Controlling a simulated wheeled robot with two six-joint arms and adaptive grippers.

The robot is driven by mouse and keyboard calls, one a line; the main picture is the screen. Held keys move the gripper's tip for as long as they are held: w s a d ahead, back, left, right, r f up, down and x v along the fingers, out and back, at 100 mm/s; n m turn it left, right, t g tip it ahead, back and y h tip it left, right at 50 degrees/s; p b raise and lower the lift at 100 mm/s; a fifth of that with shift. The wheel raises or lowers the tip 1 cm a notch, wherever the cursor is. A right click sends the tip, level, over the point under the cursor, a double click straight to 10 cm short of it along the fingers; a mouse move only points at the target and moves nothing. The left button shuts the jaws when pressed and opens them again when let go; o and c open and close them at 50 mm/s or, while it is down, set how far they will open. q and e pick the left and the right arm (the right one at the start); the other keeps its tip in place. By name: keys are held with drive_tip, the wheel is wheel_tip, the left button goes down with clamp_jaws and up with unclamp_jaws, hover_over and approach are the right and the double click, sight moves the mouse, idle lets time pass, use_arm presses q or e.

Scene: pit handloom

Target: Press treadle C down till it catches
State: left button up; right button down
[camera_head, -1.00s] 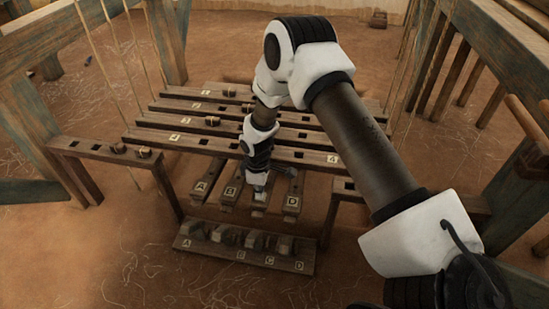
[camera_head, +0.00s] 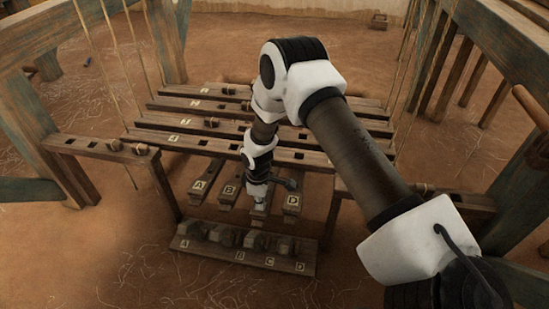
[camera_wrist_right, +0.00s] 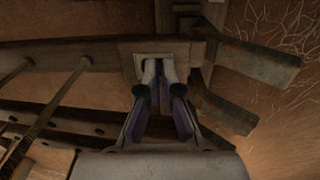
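Treadle C (camera_head: 259,215) lies between treadle B (camera_head: 229,191) and treadle D (camera_head: 291,203), under the loom beams. My right gripper (camera_head: 258,204) points down at its front end and covers its letter plate. In the right wrist view, the gripper (camera_wrist_right: 159,68) has its fingertips close together over the pale plate on the treadle's end (camera_wrist_right: 192,57); they look shut, with nothing held between them. The tips appear to touch the plate. Whether the treadle is caught is hidden. My left gripper is not in view.
A low board (camera_head: 222,257) with blocks and letters A to D stands in front of the treadle ends. Treadle A (camera_head: 198,188) is at the left. Loom posts and cords stand at both sides; the front floor is clear.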

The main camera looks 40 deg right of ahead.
drive_tip(key=shift+f+b, duration=1.65)
drive_tip(key=shift+f, duration=1.3)
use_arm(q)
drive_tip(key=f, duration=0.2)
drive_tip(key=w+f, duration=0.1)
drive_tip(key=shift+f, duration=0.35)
use_arm(e)
wheel_tip(320, 180, up, 5)
drive_tip(key=p, duration=0.5)
drive_tip(key=shift+r, duration=0.15)
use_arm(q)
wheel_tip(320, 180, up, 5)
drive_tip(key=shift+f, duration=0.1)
